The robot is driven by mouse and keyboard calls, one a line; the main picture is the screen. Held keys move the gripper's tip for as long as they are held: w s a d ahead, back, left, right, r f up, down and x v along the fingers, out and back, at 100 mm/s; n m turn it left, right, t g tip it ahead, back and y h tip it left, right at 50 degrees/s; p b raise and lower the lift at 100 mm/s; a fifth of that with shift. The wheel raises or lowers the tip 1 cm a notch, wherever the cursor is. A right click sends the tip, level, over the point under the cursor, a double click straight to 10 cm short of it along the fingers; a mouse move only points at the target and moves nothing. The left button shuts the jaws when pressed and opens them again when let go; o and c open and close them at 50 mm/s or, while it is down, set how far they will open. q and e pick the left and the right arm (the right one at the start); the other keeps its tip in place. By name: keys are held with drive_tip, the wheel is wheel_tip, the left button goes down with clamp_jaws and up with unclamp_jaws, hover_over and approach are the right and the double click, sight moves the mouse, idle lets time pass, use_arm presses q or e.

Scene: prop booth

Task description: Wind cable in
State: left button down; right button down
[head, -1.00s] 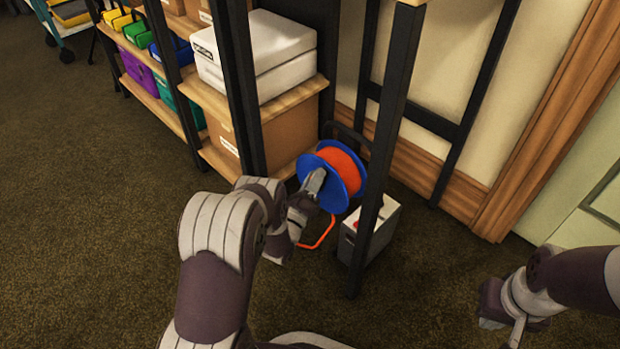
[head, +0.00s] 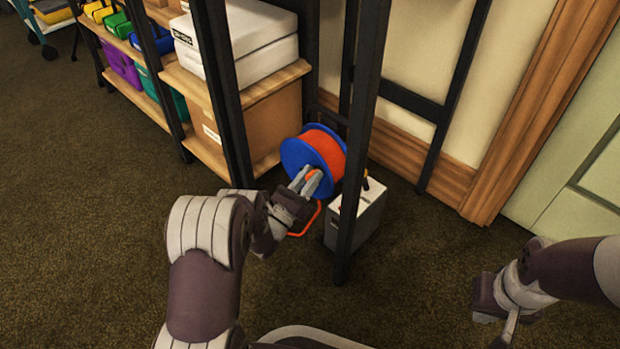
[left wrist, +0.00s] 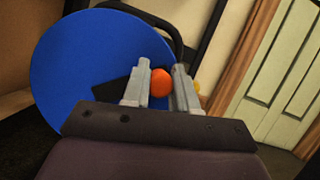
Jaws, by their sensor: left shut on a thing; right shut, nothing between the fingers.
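A cable reel with a blue flange (head: 303,160) and orange cable (head: 325,147) wound on its drum stands at the foot of the rack. My left gripper (head: 308,182) is at the lower front of the reel's blue face. In the left wrist view the blue disc (left wrist: 90,65) fills the left side, and my left gripper (left wrist: 160,88) is shut on a round orange knob (left wrist: 160,82). An orange loop of tube or cable (head: 307,222) shows below the gripper. My right gripper (head: 495,320) is at the lower right, shut and empty, well away from the reel.
A black rack post (head: 358,150) stands in front of a grey box (head: 352,215) just right of the reel. Another post (head: 222,90) and shelves with a white box (head: 240,45) and cardboard box (head: 265,125) stand left. Carpet (head: 90,240) is clear in front.

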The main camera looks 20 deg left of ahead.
use_arm(q)
drive_tip(key=shift+d+f+m, duration=0.1)
drive_tip(key=shift+f+m, duration=0.05)
drive_tip(key=shift+m, duration=0.15)
drive_tip(key=c, duration=0.9)
unclamp_jaws()
drive_tip(key=p+v, duration=0.4)
drive_tip(key=v, duration=0.8)
drive_tip(key=shift+s+a+f+p, duration=0.15)
drive_tip(key=shift+s+a+p, duration=0.1)
drive_tip(key=shift+s+p, duration=0.1)
